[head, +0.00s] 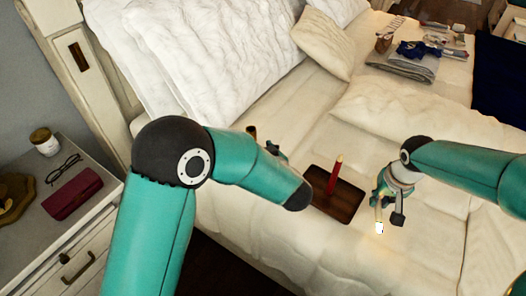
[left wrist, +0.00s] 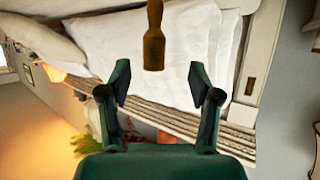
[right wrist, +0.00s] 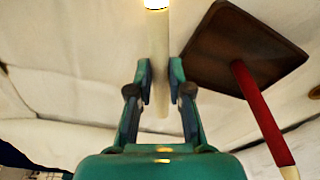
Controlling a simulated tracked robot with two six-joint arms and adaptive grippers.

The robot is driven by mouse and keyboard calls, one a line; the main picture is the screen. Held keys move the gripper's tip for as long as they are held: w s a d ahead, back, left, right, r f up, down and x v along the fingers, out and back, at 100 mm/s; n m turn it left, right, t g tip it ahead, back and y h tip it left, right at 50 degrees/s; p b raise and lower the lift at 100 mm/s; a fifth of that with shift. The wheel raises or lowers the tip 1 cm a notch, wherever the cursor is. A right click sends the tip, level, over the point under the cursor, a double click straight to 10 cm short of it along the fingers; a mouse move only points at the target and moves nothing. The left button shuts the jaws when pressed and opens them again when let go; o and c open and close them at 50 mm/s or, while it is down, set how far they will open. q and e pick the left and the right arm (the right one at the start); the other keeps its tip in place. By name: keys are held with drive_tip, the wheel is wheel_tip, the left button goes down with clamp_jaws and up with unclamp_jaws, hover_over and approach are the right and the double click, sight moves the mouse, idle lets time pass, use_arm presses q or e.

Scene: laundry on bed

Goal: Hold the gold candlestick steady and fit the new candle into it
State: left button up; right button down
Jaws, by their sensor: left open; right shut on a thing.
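A brown-gold, narrow-necked object, seemingly the candlestick, shows in the left wrist view (left wrist: 154,38). It lies ahead of and between the fingertips of my open left gripper (left wrist: 158,78). In the head view a small part of it (head: 251,131) shows behind my left arm, which hides most of that gripper (head: 274,150). My right gripper (right wrist: 160,78) is shut on a pale candle (right wrist: 161,45), with a bright glow at one end. In the head view, that gripper (head: 389,201) is right of the tray, and the candle's glowing end (head: 379,228) points down.
A dark brown tray (head: 345,207) lies on the bed, with a red, pale-tipped candle (head: 334,176) upright on it. Pillows (head: 323,42) and folded clothes (head: 403,62) lie farther back. A nightstand (head: 85,225) with a jar, glasses and red case stands left.

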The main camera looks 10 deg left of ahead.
use_arm(q)
drive_tip(key=x, duration=0.6)
drive_tip(key=d+x, duration=0.1)
drive_tip(key=x, duration=0.3)
drive_tip(key=shift+w, duration=0.2)
use_arm(e)
drive_tip(key=shift+s+d, duration=0.15)
drive_tip(key=shift+d, duration=0.3)
use_arm(q)
clamp_jaws()
drive_tip(key=shift+s, duration=0.2)
use_arm(e)
drive_tip(key=shift+s, duration=0.15)
